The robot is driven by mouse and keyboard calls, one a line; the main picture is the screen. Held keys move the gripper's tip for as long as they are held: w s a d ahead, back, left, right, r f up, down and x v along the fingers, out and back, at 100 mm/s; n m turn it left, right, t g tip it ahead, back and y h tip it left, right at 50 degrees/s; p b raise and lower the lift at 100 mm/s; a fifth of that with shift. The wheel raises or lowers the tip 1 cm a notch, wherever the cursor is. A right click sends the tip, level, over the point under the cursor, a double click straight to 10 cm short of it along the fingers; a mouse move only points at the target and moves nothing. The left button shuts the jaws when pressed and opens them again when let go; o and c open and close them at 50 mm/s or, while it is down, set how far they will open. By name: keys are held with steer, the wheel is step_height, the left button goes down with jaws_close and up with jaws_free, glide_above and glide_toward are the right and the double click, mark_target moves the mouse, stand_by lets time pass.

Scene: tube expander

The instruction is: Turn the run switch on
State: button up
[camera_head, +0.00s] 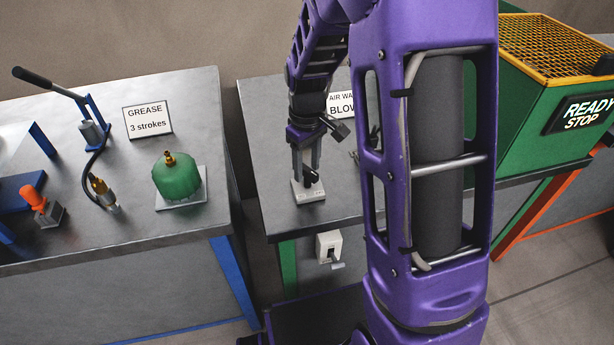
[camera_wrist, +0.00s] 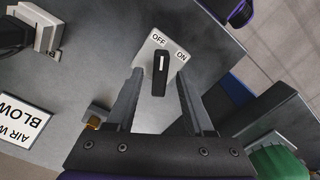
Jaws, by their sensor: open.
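The run switch is a pale plate (camera_wrist: 147,55) marked OFF and ON, on the grey table top. Its black knob (camera_wrist: 161,78) carries a white line that points up in the wrist view, close to the OFF mark and left of ON. My gripper (camera_wrist: 159,73) is open, with one finger on each side of the knob and a gap to it on both sides. In the head view my gripper (camera_head: 307,168) points down over the switch plate (camera_head: 309,195) and partly hides the knob.
An "AIR WA… BLOW" sign (camera_wrist: 21,121) stands on the same table. A pale box (camera_head: 329,246) is on the table's front side. A left table holds a green pot (camera_head: 178,178) and a grease sign (camera_head: 147,120). A green machine (camera_head: 545,100) with a READY/STOP panel stands right.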

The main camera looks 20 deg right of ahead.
steer(key=shift+f, duration=1.5)
steer(key=shift+c, duration=0.3)
jaws_close()
